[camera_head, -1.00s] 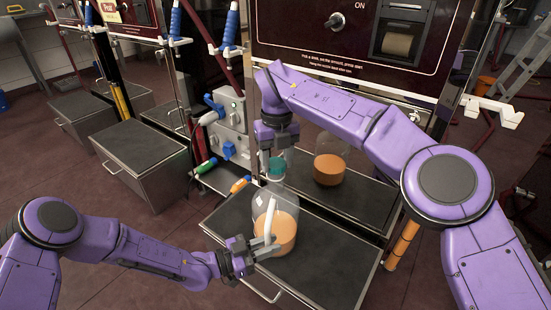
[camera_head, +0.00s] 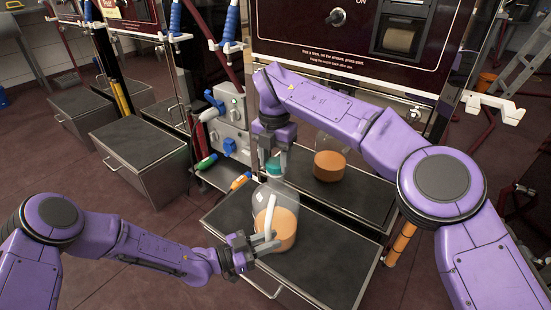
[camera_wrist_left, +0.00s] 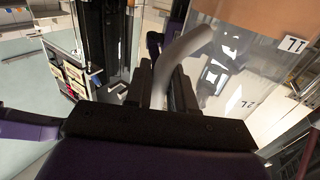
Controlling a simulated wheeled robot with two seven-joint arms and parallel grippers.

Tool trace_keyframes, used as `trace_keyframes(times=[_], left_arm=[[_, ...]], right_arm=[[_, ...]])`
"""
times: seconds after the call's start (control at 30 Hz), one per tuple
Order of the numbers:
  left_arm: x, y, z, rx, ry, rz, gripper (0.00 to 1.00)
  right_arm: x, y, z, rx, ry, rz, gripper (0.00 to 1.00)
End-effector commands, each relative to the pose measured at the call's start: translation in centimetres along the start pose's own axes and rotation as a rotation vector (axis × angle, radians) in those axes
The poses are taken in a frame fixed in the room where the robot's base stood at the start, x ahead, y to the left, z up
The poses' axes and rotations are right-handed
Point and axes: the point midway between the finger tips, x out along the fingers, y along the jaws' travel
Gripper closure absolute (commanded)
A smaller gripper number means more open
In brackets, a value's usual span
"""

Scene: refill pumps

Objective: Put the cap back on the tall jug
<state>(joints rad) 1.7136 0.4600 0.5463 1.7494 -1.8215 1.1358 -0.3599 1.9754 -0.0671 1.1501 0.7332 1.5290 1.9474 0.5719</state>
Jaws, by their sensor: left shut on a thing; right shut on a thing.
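The tall jug (camera_head: 282,229) is clear with orange liquid in its lower part and stands upright on the dark shelf. My left gripper (camera_head: 256,247) is shut on its white handle (camera_head: 270,216); the left wrist view also shows the handle (camera_wrist_left: 183,55) between the fingers and the jug wall (camera_wrist_left: 228,70) beside it. My right gripper (camera_head: 274,151) points down above the jug's neck, shut on the teal cap (camera_head: 274,166). The cap is at or just over the jug's mouth; I cannot tell whether it touches.
A second clear jug with orange liquid (camera_head: 330,166) stands behind on a back shelf. The dark shelf (camera_head: 335,275) has free room right of the tall jug. A grey pump unit (camera_head: 229,122) with nozzles stands to the left.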

Motion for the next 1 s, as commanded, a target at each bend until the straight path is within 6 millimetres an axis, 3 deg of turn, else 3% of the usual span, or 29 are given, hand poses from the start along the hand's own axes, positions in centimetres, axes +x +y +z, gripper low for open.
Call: trace_keyframes(times=[0.6, 0.8, 1.0], left_arm=[[0.0, 0.0, 0.1, 0.003, -0.002, 0.001, 1.00], [0.0, 0.1, 0.1, 0.003, -0.003, 0.002, 1.00], [0.0, 0.1, 0.1, 0.002, -0.003, 0.003, 1.00]], right_arm=[[0.1, 0.6, 1.1, 2.069, 0.004, -0.004, 0.76], [0.2, 0.5, 1.2, 2.489, 0.007, -0.010, 0.76], [0.1, 0.3, 1.4, 2.582, 0.003, -0.003, 0.76]])
